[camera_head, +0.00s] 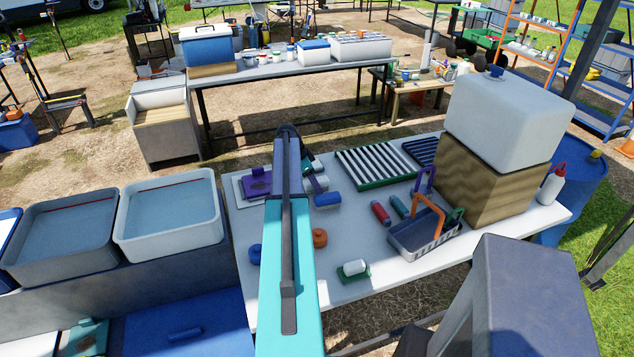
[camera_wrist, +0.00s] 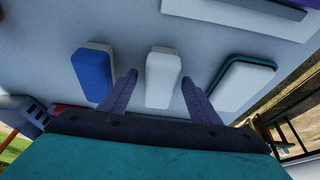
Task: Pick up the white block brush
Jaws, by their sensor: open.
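The white block brush (camera_wrist: 160,78) lies on the pale tabletop, centred between my fingers in the wrist view. My gripper (camera_wrist: 160,75) is open and empty, one finger on each side of the block in the picture. I cannot tell whether the fingertips are above it or down beside it. A blue block with a white edge (camera_wrist: 92,72) lies just left of the left finger. A white block on a teal base (camera_wrist: 240,84) lies right of the right finger. In the head view my arm hides much of this spot; a small blue block (camera_head: 327,200) shows beside it.
On the same white table (camera_head: 400,285) are a wire-grey basket (camera_head: 425,240) with an orange handle, a slatted rack (camera_head: 375,167), and a large white tank on a wooden block (camera_head: 500,182). Water-filled tubs (camera_head: 168,212) stand to the left.

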